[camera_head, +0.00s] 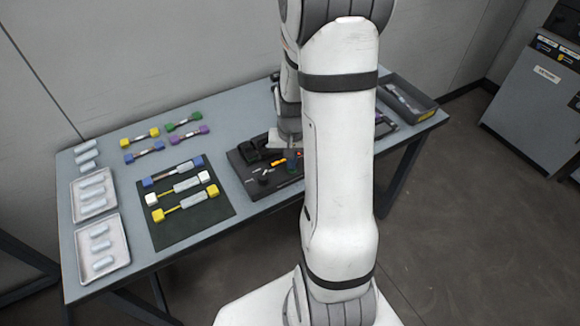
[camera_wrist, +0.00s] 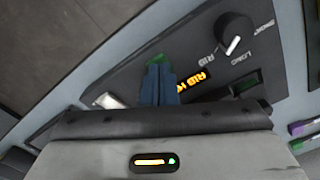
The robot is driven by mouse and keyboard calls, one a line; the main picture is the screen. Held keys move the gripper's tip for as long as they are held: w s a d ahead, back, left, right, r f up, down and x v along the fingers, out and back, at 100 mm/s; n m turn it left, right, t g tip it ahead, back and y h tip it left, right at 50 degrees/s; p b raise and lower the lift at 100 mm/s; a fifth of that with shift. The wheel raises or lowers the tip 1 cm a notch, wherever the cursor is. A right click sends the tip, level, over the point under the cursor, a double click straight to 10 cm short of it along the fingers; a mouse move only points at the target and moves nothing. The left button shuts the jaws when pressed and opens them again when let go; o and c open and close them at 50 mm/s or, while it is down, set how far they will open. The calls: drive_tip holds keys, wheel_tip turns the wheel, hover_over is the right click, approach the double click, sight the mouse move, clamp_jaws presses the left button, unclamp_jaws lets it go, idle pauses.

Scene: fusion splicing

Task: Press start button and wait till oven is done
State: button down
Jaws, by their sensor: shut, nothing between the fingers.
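A dark control panel (camera_wrist: 120,75) fills the middle of the wrist view. My gripper (camera_wrist: 159,68) is shut and empty, with its blue fingertips over a green button (camera_wrist: 157,58) on that panel. The fingers cover most of the button, so I cannot tell whether it is pressed in. In the head view, the dark device (camera_head: 262,178) sits on the table, partly hidden by my arm.
A black knob (camera_wrist: 235,32) with "RIB" and "LONG" labels is near the fingers. The table holds a dark mat (camera_head: 190,235) with several coloured-end pieces, two white trays (camera_head: 112,262) at left, and a grey bin (camera_head: 425,103) at right. Dark cabinets (camera_head: 535,100) stand far right.

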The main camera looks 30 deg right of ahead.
drive_tip(key=shift+r+p, duration=1.8)
drive_tip(key=shift+r, duration=1)
drive_tip(key=shift+a+r, duration=0.1)
drive_tip(key=shift+r, duration=0.05)
drive_tip(key=s+a+r+n+t, duration=0.1)
drive_tip(key=s+a+r+n, duration=0.1)
drive_tip(key=s+a+r, duration=0.4)
drive_tip(key=s+a+r+n+t, duration=0.2)
drive_tip(key=s+a+r, duration=0.4)
drive_tip(key=r, duration=0.5)
drive_tip(key=shift+s+r+n, duration=0.2)
drive_tip(key=shift+r+n, duration=0.1)
drive_tip(key=shift+n, duration=0.5)
idle(2.5)
